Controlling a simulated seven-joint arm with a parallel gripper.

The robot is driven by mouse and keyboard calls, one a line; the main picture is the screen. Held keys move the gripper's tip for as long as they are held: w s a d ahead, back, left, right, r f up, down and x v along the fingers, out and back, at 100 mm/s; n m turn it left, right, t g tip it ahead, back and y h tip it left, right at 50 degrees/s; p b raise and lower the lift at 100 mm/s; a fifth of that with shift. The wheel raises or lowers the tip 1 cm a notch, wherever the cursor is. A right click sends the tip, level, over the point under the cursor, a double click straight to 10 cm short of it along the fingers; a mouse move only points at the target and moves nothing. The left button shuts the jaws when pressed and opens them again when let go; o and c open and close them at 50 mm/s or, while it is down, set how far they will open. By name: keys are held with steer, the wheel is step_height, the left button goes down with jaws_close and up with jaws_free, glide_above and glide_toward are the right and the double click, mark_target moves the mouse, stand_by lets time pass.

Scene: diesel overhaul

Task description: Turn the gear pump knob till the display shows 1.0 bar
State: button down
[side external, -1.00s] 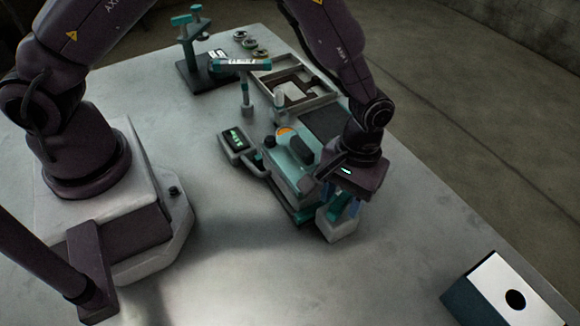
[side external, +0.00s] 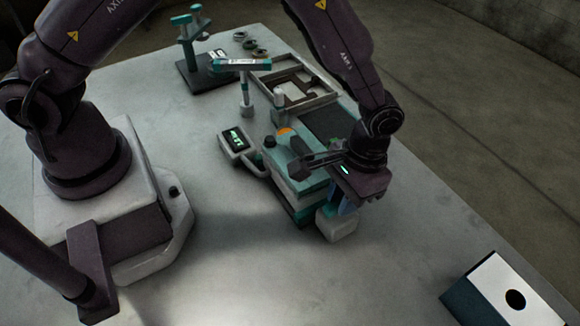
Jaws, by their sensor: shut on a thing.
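The gear pump (side external: 300,178) is a teal block machine in the middle of the table. A pale block (side external: 337,226) is at its near right end. My gripper (side external: 346,206) points down just above this pale block, shut on what appears to be the knob. The knob itself is hidden by the fingers and the wrist. The small dark display (side external: 236,140) stands left of the pump and shows green characters too small to read.
Behind are a parts tray (side external: 318,98), a teal-topped post (side external: 246,98) and a teal stand (side external: 192,52). A white box with a black hole (side external: 508,292) is front right.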

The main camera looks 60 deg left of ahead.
steer(key=m, duration=0.4)
steer(key=shift+d+y, duration=0.1)
steer(key=shift+y, duration=0.3)
steer(key=m, duration=0.3)
steer(key=shift+s+y, duration=0.1)
steer(key=shift+y, duration=0.2)
steer(key=c, duration=1)
jaws_free()
steer(key=shift+c, duration=0.2)
steer(key=shift+d, duration=0.1)
steer(key=shift+r, duration=0.1)
steer(key=shift+s+a+v, duration=0.1)
steer(key=shift+s+v, duration=0.05)
steer(key=shift+v, duration=0.75)
steer(key=shift+s+a+v, duration=0.1)
steer(key=shift+s+v, duration=0.1)
steer(key=shift+v, duration=0.65)
steer(key=shift+s+a+v, duration=0.1)
steer(key=shift+s+v, duration=0.05)
steer(key=shift+v, duration=0.75)
steer(key=shift+r, duration=0.2)
